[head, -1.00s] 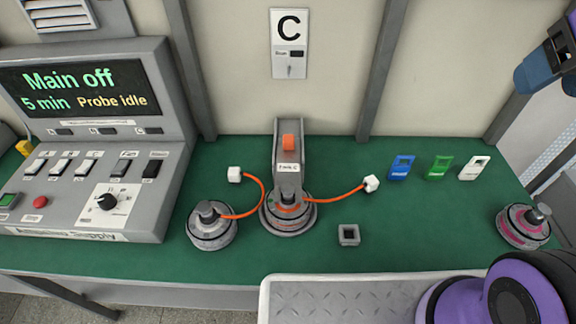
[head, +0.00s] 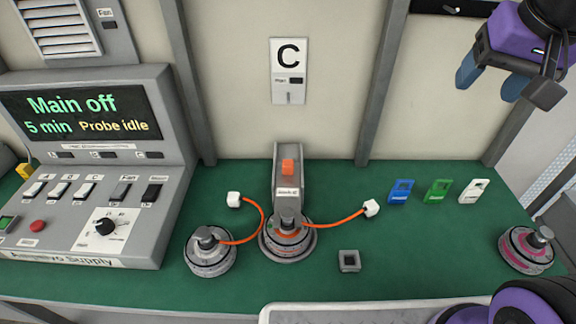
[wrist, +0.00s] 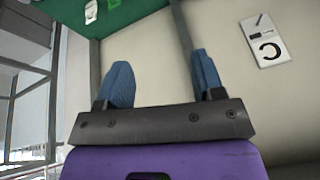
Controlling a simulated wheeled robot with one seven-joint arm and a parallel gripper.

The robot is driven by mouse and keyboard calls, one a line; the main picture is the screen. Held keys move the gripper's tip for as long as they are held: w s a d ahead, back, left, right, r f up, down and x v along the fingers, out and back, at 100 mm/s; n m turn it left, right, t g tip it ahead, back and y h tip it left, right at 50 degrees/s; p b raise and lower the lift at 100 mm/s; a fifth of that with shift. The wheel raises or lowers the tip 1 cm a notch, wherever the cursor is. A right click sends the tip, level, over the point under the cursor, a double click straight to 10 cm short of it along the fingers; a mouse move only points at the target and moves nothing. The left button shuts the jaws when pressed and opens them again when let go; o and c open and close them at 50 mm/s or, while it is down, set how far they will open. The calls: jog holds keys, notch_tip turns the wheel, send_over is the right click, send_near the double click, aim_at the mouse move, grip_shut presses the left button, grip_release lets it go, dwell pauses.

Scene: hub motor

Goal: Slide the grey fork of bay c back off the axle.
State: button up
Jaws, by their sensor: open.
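The grey fork (head: 289,180) of bay C lies on the green bench in the head view, below the C sign (head: 289,70). It has an orange grip block (head: 287,166) and a small label. Its front end meets the hub motor (head: 287,238), which has an orange ring and orange leads; whether it surrounds the axle is too small to tell. My gripper (head: 492,80) is open and empty, high at the upper right, well away from the fork. In the wrist view my gripper (wrist: 160,80) shows two blue fingers spread apart, facing the wall.
A second hub motor (head: 210,250) stands left of the fork and a pink-marked one (head: 526,248) at far right. Blue (head: 400,191), green (head: 437,191) and white (head: 474,191) tags lie right. A square grey socket (head: 349,261) sits in front. The control console (head: 100,170) reads "Main off".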

jog(key=w+a+f+m+g, duration=0.1)
jog(key=w+a+f+m, duration=0.3)
jog(key=w, duration=0.4)
jog(key=m+g+y, duration=0.4)
jog(key=m, duration=0.7)
send_near(289, 162)
jog(key=x, duration=1)
jog(key=shift+s+a+f, duration=0.1)
jog(key=shift+a+f, duration=0.05)
jog(key=shift+f, duration=0.1)
